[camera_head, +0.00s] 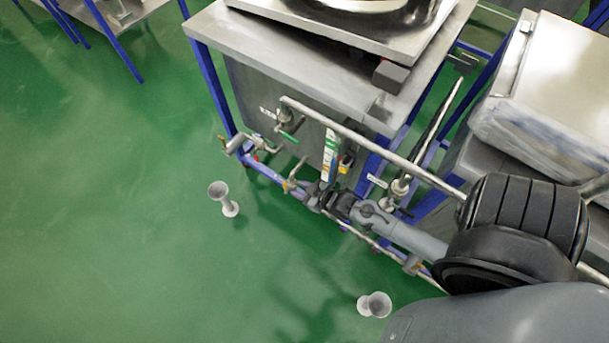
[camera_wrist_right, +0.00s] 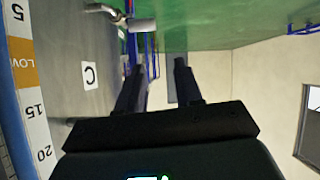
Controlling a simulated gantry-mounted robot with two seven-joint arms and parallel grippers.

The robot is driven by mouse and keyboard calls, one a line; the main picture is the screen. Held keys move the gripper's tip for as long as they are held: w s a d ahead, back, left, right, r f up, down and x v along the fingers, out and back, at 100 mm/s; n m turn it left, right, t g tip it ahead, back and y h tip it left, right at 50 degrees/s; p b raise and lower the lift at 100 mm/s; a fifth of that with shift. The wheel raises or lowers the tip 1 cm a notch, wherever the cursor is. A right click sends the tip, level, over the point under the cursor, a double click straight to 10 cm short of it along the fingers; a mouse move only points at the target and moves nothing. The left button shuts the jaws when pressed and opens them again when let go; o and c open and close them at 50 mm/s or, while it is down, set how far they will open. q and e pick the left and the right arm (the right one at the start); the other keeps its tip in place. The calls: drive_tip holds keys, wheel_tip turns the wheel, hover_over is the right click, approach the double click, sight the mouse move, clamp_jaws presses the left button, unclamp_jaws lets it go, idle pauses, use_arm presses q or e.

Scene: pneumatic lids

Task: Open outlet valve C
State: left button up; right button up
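My right gripper (camera_head: 314,196) reaches in from the right, low in front of the steel cabinet, beside the pipework. In the right wrist view its two dark fingers (camera_wrist_right: 158,68) stand apart with nothing held between them. A white label with a black C (camera_wrist_right: 90,76) is on the grey panel left of the fingers. A metal pipe fitting (camera_wrist_right: 142,25) shows beyond the fingertips. In the head view a small valve with a yellowish part (camera_head: 289,184) sits just left of the gripper. I cannot tell for certain which valve is outlet valve C. My left gripper is not in view.
A scale strip (camera_wrist_right: 35,110) runs close along the left of the wrist view. A green-handled valve (camera_head: 289,135) and a long steel pipe (camera_head: 370,145) are above the gripper. Grey funnel-shaped drains (camera_head: 219,191) stand on the open green floor (camera_head: 110,210).

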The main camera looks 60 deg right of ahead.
wheel_tip(320, 180, up, 7)
drive_tip(key=a+g+p, duration=0.1)
drive_tip(key=p, duration=0.3)
drive_tip(key=shift+s, duration=0.4)
drive_tip(key=shift+a, duration=0.1)
drive_tip(key=s+a+r+g+y, duration=0.1)
drive_tip(key=s+a+r+g, duration=0.1)
drive_tip(key=a+r, duration=0.75)
drive_tip(key=s+a+r+n+g, duration=0.1)
drive_tip(key=s+a+r+g, duration=0.2)
drive_tip(key=s+r+g, duration=0.45)
wheel_tip(320, 180, up, 29)
drive_tip(key=s+t+p, duration=0.2)
drive_tip(key=p, duration=2.8)
drive_tip(key=shift+d+p, duration=0.3)
drive_tip(key=shift+f, duration=0.15)
